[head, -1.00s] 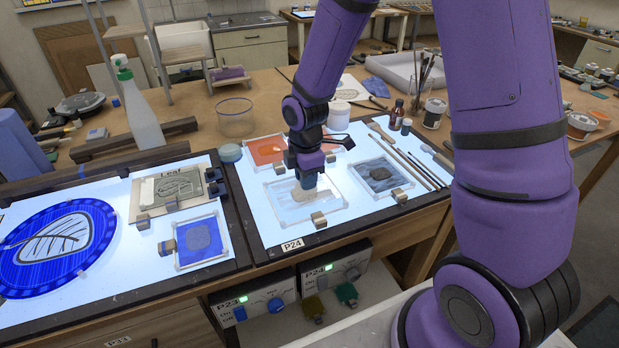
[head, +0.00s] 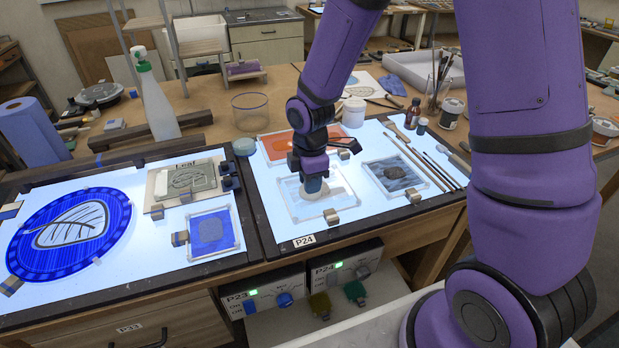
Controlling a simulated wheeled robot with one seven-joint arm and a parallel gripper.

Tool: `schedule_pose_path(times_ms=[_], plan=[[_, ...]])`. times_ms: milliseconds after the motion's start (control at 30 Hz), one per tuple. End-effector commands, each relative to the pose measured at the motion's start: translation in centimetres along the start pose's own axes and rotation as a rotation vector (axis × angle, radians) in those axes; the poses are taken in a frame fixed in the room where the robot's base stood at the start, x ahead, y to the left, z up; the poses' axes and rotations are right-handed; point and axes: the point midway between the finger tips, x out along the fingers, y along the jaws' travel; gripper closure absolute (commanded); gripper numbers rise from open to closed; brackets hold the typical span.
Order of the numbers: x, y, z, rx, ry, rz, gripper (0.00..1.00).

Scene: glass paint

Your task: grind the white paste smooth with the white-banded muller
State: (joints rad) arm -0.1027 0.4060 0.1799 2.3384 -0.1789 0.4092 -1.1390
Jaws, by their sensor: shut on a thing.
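The white paste (head: 322,200) lies as a pale smear on a clear glass slab (head: 345,206) on the lit right-hand panel. My gripper (head: 311,176) points down over this slab, shut on a muller (head: 313,187) that stands on or just above the paste. The muller shows only as a dark bluish body under my gripper. Its band is hidden or too small to tell.
An orange slab (head: 277,147) lies behind, and a slab with dark paint (head: 395,172) lies to the right. Brushes (head: 425,160) lie beyond it. Small metal clamps (head: 331,216) edge the slabs. On the left panel are a blue slab (head: 211,232) and a blue leaf disc (head: 70,235).

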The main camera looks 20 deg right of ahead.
Motion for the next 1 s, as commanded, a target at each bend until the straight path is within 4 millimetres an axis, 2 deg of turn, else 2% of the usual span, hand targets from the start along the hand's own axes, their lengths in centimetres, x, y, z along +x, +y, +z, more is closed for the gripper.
schedule_pose_path(times_ms=[200,367,633,1000], plan=[[0.1,-0.8,0.8,0.001,-0.001,0.000,1.00],[0.2,-1.0,1.2,0.002,-0.001,-0.002,1.00],[0.2,-1.2,2.9,0.004,-0.002,-0.004,1.00],[0.0,-0.2,3.7,0.004,0.000,-0.001,1.00]])
